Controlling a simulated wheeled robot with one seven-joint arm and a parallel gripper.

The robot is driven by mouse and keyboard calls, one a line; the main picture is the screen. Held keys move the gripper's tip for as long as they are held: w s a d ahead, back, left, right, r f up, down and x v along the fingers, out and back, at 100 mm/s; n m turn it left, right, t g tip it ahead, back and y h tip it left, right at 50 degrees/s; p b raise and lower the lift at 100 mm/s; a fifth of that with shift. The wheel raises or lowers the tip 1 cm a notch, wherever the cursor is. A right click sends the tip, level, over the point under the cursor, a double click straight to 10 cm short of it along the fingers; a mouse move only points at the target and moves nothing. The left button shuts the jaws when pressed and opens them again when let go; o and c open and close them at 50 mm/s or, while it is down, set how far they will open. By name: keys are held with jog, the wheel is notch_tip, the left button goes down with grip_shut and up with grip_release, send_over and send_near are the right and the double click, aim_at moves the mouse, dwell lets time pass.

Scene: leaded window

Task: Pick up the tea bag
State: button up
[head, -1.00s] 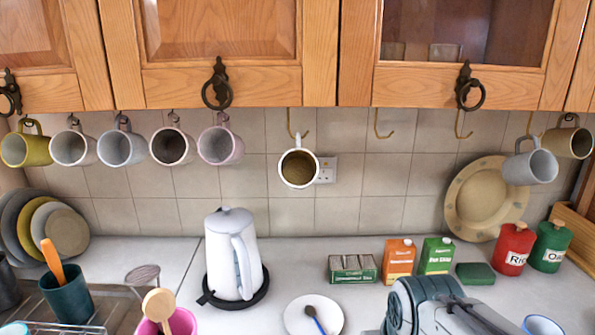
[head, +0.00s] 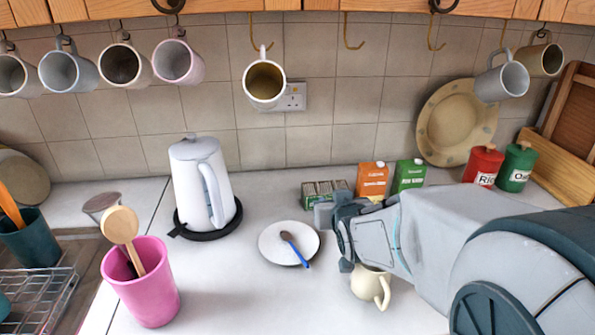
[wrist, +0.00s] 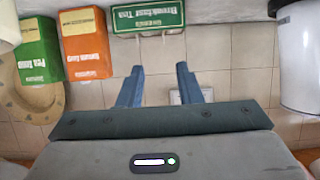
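A green tea box (head: 312,203) stands on the worktop near the back wall in the head view, with pale packets showing in its open top. I cannot pick out a single tea bag. The box (wrist: 147,14) also shows at the top of the wrist view, lettered upside down. My gripper (head: 333,238) is just in front of the box and covers part of it in the head view. In the wrist view my gripper (wrist: 158,86) has its two fingers apart, with nothing between them. The box lies beyond the fingertips.
Orange (head: 372,180) and green (head: 408,175) cartons stand right of the tea box. A white saucer (head: 275,252) with a blue-handled spoon lies left of my gripper. A cream jug (head: 371,288) is below my wrist. A kettle (head: 203,185) and pink pot (head: 147,290) stand left.

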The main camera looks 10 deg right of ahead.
send_near(318, 185)
jog(key=shift+w+d+f, duration=0.15)
jog(key=shift+w+f, duration=0.3)
jog(key=shift+w, duration=0.15)
jog(key=shift+w+d+f, duration=0.1)
jog(key=shift+w+f, duration=0.35)
jog(key=shift+w, duration=0.15)
jog(key=shift+a+r+p+x, duration=0.1)
jog(key=shift+a+p+x, duration=0.05)
jog(key=shift+x, duration=1.2)
jog(key=shift+a+r+p+x, duration=0.1)
jog(key=shift+p+x, duration=0.05)
jog(key=shift+x, duration=1.2)
jog(key=shift+w, duration=0.1)
grip_shut()
